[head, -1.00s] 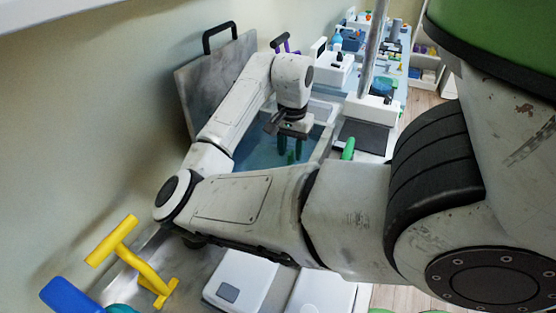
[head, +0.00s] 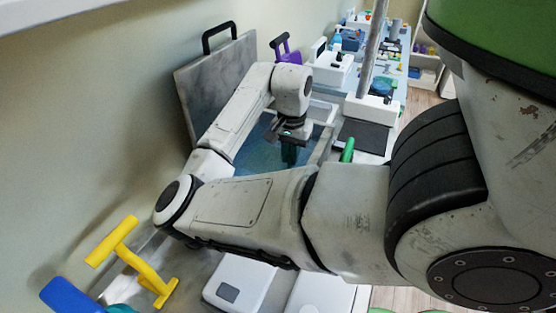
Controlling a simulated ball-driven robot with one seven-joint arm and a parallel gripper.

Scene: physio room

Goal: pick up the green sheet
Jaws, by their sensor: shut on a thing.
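My gripper (head: 289,158) points down into a grey-walled, blue-floored box (head: 322,147) beside the wall. Its dark green fingers are close together and shut on the green sheet. The sheet is almost wholly hidden between the fingers, and its green is hard to tell from theirs. I cannot tell whether it is clear of the box floor. My own arm hides the near part of the box.
A grey board with a black handle (head: 218,85) leans on the wall behind the box. A green upright ring-like thing (head: 347,150) stands right of the box. A yellow T-shaped thing (head: 140,262) and white scale-like boxes (head: 240,281) are nearer. A pole stand (head: 371,107) is farther back.

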